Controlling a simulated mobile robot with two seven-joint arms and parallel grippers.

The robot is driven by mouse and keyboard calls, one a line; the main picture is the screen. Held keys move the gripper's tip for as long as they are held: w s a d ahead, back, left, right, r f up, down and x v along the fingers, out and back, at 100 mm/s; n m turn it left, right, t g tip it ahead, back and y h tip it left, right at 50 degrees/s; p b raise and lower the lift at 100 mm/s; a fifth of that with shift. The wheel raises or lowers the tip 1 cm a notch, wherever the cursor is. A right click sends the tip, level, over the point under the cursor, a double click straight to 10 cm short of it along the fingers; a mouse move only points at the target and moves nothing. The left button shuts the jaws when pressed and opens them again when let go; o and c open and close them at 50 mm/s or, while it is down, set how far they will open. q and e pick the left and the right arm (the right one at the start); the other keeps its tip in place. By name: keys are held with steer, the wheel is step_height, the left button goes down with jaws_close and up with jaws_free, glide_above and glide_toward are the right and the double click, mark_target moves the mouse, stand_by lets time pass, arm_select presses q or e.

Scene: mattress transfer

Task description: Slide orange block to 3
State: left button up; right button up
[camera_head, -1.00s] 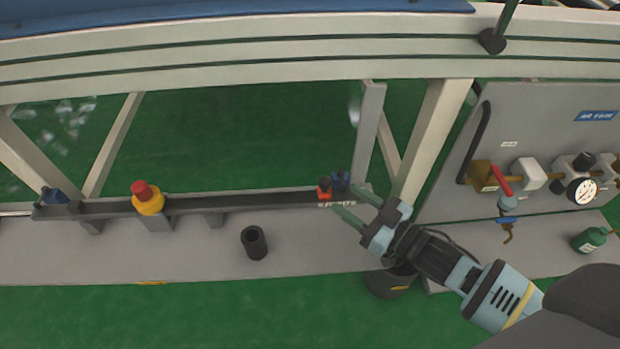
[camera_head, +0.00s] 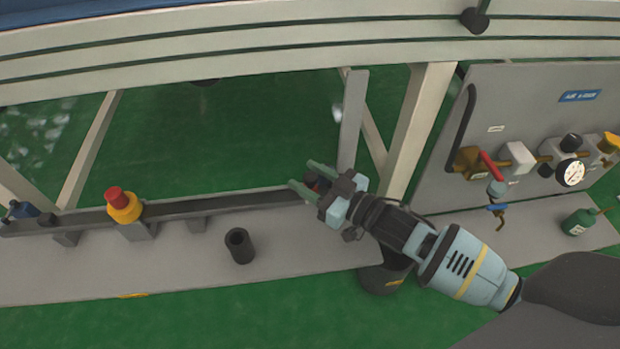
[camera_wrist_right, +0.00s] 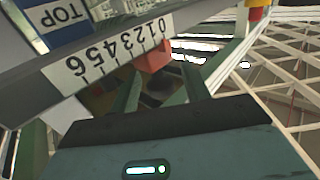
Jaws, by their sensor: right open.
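The orange block (camera_wrist_right: 153,57) shows in the right wrist view beside the low-number end of a white scale (camera_wrist_right: 105,55) marked 0 to 6, near 0 and 1. In the head view only a small dark reddish part of it (camera_head: 311,181) shows between my fingers. My right gripper (camera_head: 302,174) is open at the right end of the dark rail (camera_head: 240,203). In the right wrist view its two green fingers (camera_wrist_right: 161,72) reach to either side of the block; whether they touch it I cannot tell. My left gripper is out of view.
A black cup (camera_head: 239,246) stands on the grey shelf (camera_head: 180,260). A pale frame post (camera_head: 350,122) rises just behind my right gripper. A panel with valves and a gauge (camera_head: 570,173) is at right.

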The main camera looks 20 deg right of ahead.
steer(key=c, duration=0.6)
jaws_close()
steer(key=shift+s+d+p, duration=0.2)
steer(key=shift+d+p, duration=0.25)
steer(key=shift+d, duration=0.25)
steer(key=shift+s+d+p, duration=0.2)
steer(key=shift+d+p, duration=0.25)
steer(key=shift+d, duration=0.25)
steer(key=o, duration=0.6)
jaws_free()
steer(key=p+v, duration=0.2)
steer(key=v, duration=0.5)
steer(key=shift+s+p, duration=0.3)
steer(key=shift+s, duration=0.05)
steer(key=shift+d, duration=0.15)
